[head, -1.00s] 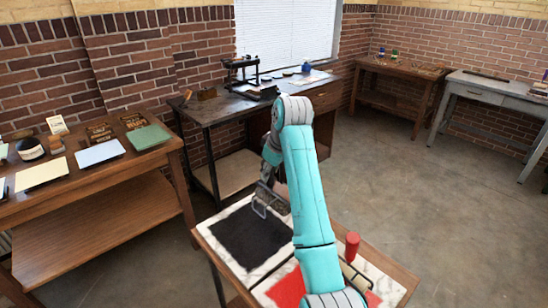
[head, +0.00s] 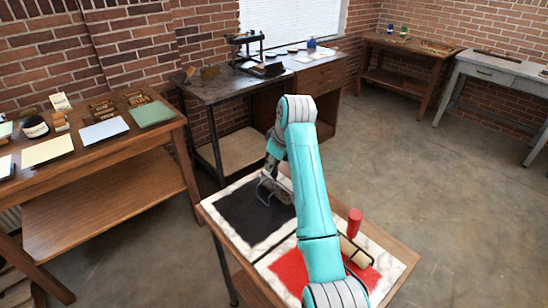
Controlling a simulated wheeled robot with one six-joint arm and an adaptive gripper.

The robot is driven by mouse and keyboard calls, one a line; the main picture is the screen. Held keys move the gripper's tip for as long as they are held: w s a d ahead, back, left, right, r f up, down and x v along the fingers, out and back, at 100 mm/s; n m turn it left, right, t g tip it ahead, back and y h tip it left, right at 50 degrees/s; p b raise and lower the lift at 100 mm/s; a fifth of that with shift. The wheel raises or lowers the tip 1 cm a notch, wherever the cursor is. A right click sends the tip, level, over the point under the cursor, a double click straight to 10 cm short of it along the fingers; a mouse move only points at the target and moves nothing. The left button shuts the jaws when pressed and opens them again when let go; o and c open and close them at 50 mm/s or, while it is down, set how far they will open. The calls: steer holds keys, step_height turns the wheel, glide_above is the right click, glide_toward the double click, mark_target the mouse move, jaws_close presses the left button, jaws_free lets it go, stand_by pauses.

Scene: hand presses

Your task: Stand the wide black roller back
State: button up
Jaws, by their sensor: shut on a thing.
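My gripper (head: 272,174) is at the far end of my blue arm, above the back part of the black ink patch (head: 240,222). It is shut on the wide black roller, whose bent wire frame (head: 265,190) shows just below and left of the jaws. The arm and gripper hide most of the roller, including its handle. I cannot tell whether it touches the black patch or hangs just above it.
A second roller with a red handle (head: 355,222) rests by the red ink patch (head: 290,272), right of my arm. A wooden table (head: 110,200) with paper and card stacks stands left. A dark bench (head: 205,90) with a hand press (head: 246,48) stands behind. The floor at right is clear.

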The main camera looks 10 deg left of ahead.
stand_by(0.7)
steer(key=o, duration=1.6)
steer(key=shift+c, duration=0.2)
steer(key=v, duration=0.9)
